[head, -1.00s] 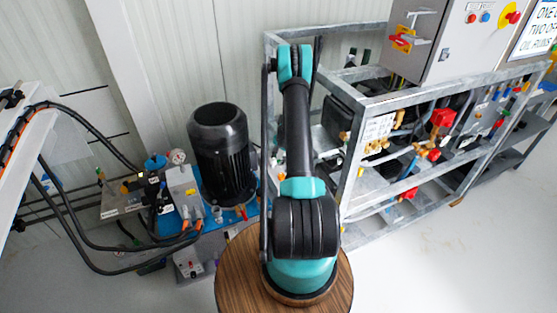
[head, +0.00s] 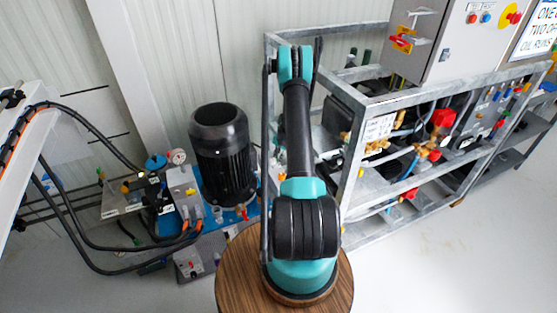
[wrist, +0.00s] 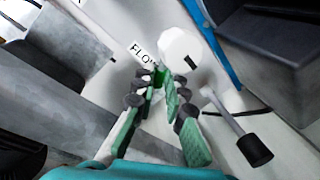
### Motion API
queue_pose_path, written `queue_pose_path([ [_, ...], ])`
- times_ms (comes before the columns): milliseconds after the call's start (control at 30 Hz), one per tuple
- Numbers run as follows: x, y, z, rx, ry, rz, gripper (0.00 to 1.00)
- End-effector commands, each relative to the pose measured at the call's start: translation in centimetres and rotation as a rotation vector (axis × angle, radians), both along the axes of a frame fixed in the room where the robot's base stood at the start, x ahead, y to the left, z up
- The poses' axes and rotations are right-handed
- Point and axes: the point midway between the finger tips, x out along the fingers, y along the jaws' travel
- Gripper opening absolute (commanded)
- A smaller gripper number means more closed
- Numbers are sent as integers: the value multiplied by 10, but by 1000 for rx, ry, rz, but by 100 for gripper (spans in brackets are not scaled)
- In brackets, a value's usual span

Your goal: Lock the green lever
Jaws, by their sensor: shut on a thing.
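The green lever (wrist: 159,78) shows in the wrist view as a small dark-green piece between my fingertips, beside a label that reads "FLO" with the rest cut off. My gripper (wrist: 162,84) has dark joints and green inner pads, and its tips are closed together on the lever. The fingers cover much of the lever, so its exact angle cannot be told. In the head view my arm hides the gripper and the lever.
In the wrist view a white rounded part (wrist: 182,48) sits just beyond the fingertips, and a black-ended rod (wrist: 254,149) lies right of them. The head view shows a black motor (head: 222,155), a metal frame (head: 400,195) and a grey control box (head: 445,45).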

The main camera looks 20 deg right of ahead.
Motion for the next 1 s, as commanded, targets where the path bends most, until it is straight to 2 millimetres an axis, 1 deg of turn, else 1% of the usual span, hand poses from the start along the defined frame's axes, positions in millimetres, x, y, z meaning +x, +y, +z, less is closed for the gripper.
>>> queue_pose_path([
  [133, 1, 0, 0, 1, -1, 0, 0],
  [167, 1, 0, 0, 1, -1, 0, 14],
  [300, 1, 0, 0, 1, -1, 0, 31],
  [333, 1, 0, 0, 1, -1, 0, 33],
  [567, 0, 0, 0, 0, -1, -1, 33],
  [700, 0, -1, 5, 0, -1, -1, 33],
  [767, -1, -1, 11, 0, -1, -1, 33],
  [867, -4, -3, 25, 0, -1, -1, 33],
  [1000, -8, -7, 52, 0, -1, -1, 33],
])
